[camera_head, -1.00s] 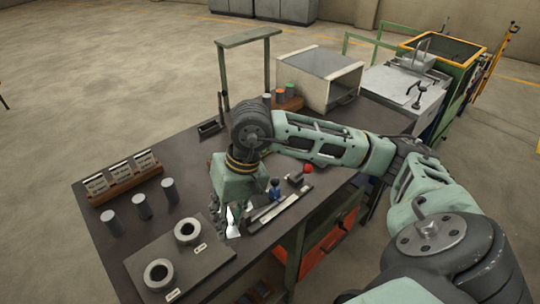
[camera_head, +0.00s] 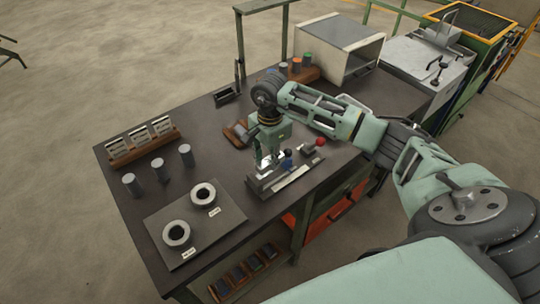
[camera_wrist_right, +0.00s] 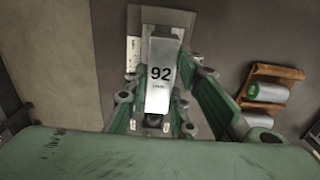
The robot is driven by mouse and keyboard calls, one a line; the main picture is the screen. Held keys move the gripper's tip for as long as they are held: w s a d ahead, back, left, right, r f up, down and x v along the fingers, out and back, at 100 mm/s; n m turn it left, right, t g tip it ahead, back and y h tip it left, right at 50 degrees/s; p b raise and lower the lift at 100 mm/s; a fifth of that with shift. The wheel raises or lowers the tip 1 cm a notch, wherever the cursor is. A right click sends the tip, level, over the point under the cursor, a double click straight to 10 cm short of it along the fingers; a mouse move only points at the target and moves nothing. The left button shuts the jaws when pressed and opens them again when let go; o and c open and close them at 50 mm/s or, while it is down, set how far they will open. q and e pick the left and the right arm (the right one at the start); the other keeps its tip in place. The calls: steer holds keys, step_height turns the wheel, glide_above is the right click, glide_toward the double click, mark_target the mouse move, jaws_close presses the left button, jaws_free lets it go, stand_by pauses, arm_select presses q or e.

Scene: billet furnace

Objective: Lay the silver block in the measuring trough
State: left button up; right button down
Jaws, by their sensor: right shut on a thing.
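The silver block (camera_wrist_right: 160,80), marked 92, is between the fingers of my right gripper (camera_wrist_right: 158,122) in the right wrist view. In the head view my right gripper (camera_head: 267,166) points down over the left end of the measuring trough (camera_head: 291,181), a long narrow grey fixture with a blue part and a red knob. The block shows there as a bright patch (camera_head: 266,158), partly hidden by the fingers. I cannot tell whether it touches the trough. My left gripper is not in view.
A plate with two ring gauges (camera_head: 220,224) lies front left on the dark table (camera_head: 205,125). Several grey cylinders (camera_head: 158,170) and a rack of labelled cards (camera_head: 142,142) stand left. A wooden holder (camera_head: 238,134) sits behind the gripper. A box (camera_head: 345,45) stands at the back.

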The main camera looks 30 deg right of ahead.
steer(key=shift+f+b, duration=0.75)
steer(key=shift+f, duration=0.8)
steer(key=shift+w+f+b, duration=0.1)
steer(key=shift+f+b, duration=1)
steer(key=shift+f, duration=0.1)
steer(key=c, duration=1.4)
jaws_free()
steer(key=shift+r, duration=0.45)
step_height(320, 180, up, 11)
steer(key=shift+r, duration=0.1)
